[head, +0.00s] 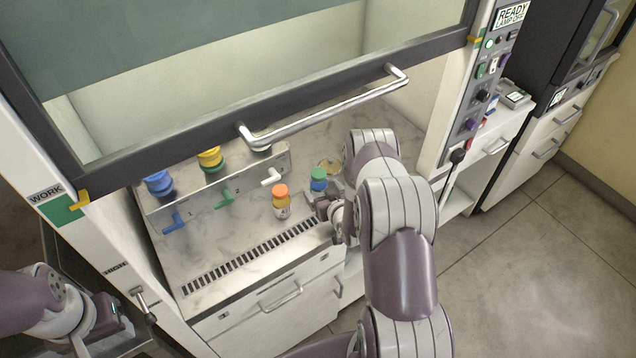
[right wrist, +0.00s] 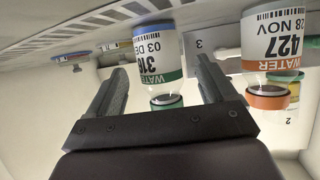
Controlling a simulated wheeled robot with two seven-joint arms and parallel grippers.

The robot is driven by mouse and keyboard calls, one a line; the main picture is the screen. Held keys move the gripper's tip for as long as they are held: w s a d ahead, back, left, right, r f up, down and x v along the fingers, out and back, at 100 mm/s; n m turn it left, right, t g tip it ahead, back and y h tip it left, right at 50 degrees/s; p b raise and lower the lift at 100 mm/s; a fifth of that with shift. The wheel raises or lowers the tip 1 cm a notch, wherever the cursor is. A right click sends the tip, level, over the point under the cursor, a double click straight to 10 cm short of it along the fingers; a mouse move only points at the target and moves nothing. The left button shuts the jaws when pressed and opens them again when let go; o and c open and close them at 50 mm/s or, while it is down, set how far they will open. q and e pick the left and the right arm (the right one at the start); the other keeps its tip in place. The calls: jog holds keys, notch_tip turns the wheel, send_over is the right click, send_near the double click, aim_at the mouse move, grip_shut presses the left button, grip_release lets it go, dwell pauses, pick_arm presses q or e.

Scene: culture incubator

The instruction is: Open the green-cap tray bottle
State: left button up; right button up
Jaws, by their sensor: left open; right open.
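The green-cap bottle (head: 318,181) stands inside the cabinet, right of the orange-cap bottle (head: 281,203). In the right wrist view, which is upside down, this bottle (right wrist: 156,52) has a white label reading WATER and a green cap. My right gripper (head: 328,208) is open beside it. In its wrist view, the bottle appears between the two spread fingers (right wrist: 162,66), with gaps showing on both sides. I cannot tell how far it reaches between them. My left gripper (head: 122,318) is open and empty, outside the cabinet at the lower left.
The orange-cap bottle also shows in the right wrist view (right wrist: 273,45), beside the right finger. A rack with blue, green and white valve handles (head: 222,199) stands on the left of the worktop. The raised sash with its metal handle (head: 325,112) hangs above.

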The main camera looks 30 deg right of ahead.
aim_at(323, 180)
pick_arm(q)
jog(key=shift+s+r, duration=0.3)
jog(key=shift+r, duration=0.05)
pick_arm(e)
jog(key=shift+x, duration=0.8)
jog(key=c, duration=1.3)
jog(key=shift+d+r+b, duration=0.15)
jog(key=shift+r+b, duration=0.6)
jog(key=shift+r, duration=1.4)
pick_arm(q)
notch_tip(323, 180, down, 4)
jog(key=shift+w+r+b, duration=0.1)
jog(key=shift+b, duration=1.1)
pick_arm(e)
jog(key=s+d+r, duration=0.7)
jog(key=s+d, duration=0.1)
jog(key=shift+f, duration=0.1)
jog(key=o, duration=0.4)
jog(key=shift+c, duration=0.2)
grip_shut()
